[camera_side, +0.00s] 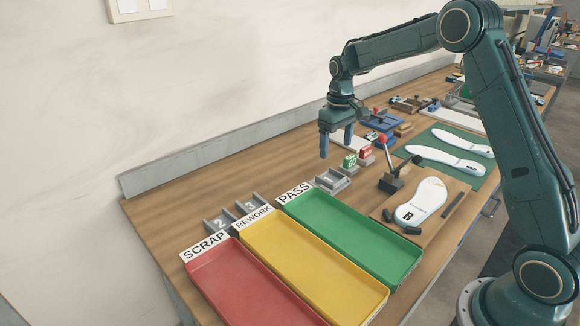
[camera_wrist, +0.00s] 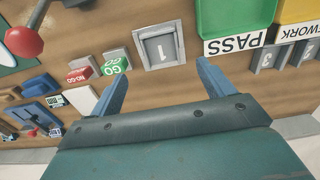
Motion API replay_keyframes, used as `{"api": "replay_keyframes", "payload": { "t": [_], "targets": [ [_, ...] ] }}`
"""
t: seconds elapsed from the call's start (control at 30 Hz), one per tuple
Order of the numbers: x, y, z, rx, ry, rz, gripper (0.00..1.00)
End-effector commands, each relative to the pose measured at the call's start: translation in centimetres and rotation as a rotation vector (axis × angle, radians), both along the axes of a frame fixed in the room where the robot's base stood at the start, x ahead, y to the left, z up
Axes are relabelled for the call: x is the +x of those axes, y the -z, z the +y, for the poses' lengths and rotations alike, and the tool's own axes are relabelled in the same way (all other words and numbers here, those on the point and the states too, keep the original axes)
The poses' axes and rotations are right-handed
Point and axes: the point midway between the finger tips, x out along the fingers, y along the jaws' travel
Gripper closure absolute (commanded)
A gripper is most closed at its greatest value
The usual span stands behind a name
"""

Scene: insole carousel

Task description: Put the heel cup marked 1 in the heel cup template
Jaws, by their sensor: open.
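A grey square piece marked 1 (camera_side: 332,180) sits on the bench just behind the green PASS tray. It also shows in the wrist view (camera_wrist: 160,48), at the top middle, as a raised frame around a plate with the number. My gripper (camera_side: 337,148) hangs above the bench with its blue fingers apart and nothing between them. In the wrist view my gripper (camera_wrist: 163,70) has its fingertips on either side of the 1 piece in the picture, apart from it. I cannot tell which object is the heel cup template.
Grey holders marked 2 (camera_side: 219,222) and 3 (camera_side: 250,206) stand behind the red tray (camera_side: 199,266) and yellow tray (camera_side: 251,237). GO (camera_side: 350,162) and NO-GO (camera_side: 366,152) blocks stand beside the 1 piece. A red-knobbed clamp (camera_side: 391,180) rises by the white insole (camera_side: 420,200).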

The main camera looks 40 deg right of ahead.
Motion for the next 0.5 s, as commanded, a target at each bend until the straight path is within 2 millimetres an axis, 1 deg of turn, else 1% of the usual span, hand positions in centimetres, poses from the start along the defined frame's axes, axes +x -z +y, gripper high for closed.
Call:
{"api": "replay_keyframes", "payload": {
  "t": [0.03, 0.1, 0.2, 0.33, 0.5],
  "targets": [
    [0.0, -0.8, 0.0, 0.0, 0.0, -0.002, 0.19],
    [0.0, -1.7, 0.0, 0.0, 0.0, -0.002, 0.19],
    [0.0, -2.6, 0.0, 0.0, 0.0, 0.0, 0.19],
    [0.0, -3.3, 0.0, 0.0, 0.0, 0.0, 0.19],
    [0.0, -3.6, 0.0, 0.0, 0.0, 0.001, 0.19]
  ]
}}
